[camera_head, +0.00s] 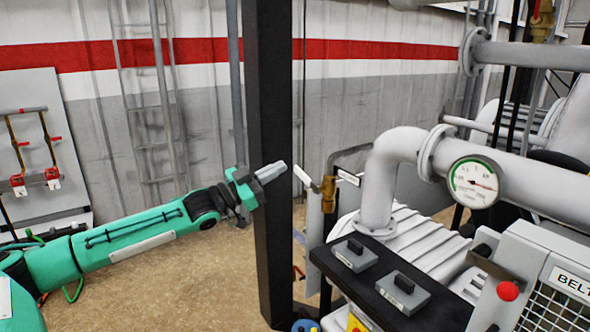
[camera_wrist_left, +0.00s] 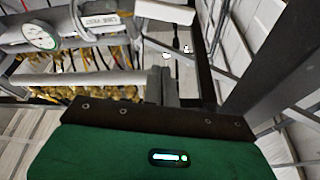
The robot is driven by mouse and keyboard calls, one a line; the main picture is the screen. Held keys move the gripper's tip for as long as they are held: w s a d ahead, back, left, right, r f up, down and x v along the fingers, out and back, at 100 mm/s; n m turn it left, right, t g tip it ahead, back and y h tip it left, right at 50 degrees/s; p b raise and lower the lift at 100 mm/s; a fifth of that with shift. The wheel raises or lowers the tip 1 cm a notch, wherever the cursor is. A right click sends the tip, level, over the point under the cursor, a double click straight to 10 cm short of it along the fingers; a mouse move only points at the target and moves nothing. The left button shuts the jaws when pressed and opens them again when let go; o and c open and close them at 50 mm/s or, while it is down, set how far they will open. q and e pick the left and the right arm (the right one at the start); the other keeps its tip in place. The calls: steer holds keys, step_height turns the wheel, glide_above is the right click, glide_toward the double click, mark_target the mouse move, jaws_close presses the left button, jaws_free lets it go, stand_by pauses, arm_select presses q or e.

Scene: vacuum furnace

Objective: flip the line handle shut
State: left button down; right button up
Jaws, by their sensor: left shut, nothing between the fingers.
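A brass valve (camera_head: 328,195) stands on a thin line left of the large white pipe. A white lever-like handle (camera_head: 305,178) sticks out from its top toward the upper left, tilted. My left gripper (camera_head: 272,172) is shut and empty, just left of the handle's free end, with a small gap showing between them in the head view. In the left wrist view my shut fingers (camera_wrist_left: 163,88) point up the picture, toward a white bar-like piece (camera_wrist_left: 165,12); I cannot tell if that is the handle. My right gripper is not in view.
A dark upright post (camera_head: 270,90) stands behind my left gripper. The white pipe (camera_head: 385,165) with a round gauge (camera_head: 474,182) and a black shelf (camera_head: 400,285) with two grey blocks fill the right. A pale panel with red-handled valves (camera_head: 40,140) stands at left.

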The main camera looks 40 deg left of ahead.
mark_target(300, 173)
arm_select(q)
steer(key=shift+p+x, duration=2.25)
steer(key=shift+x, duration=1.15)
steer(key=f, duration=0.2)
steer(key=a+f+p, duration=0.1)
steer(key=f, duration=0.1)
steer(key=shift+p, duration=0.3)
steer(key=shift+f, duration=0.15)
steer(key=n, duration=0.1)
steer(key=f+n+y+b, duration=0.1)
steer(key=n, duration=0.1)
steer(key=n+t+y, duration=0.1)
steer(key=shift+w+a+f, duration=0.2)
steer(key=shift+a+f, duration=0.15)
steer(key=shift+n, duration=0.3)
steer(key=shift+r, duration=0.1)
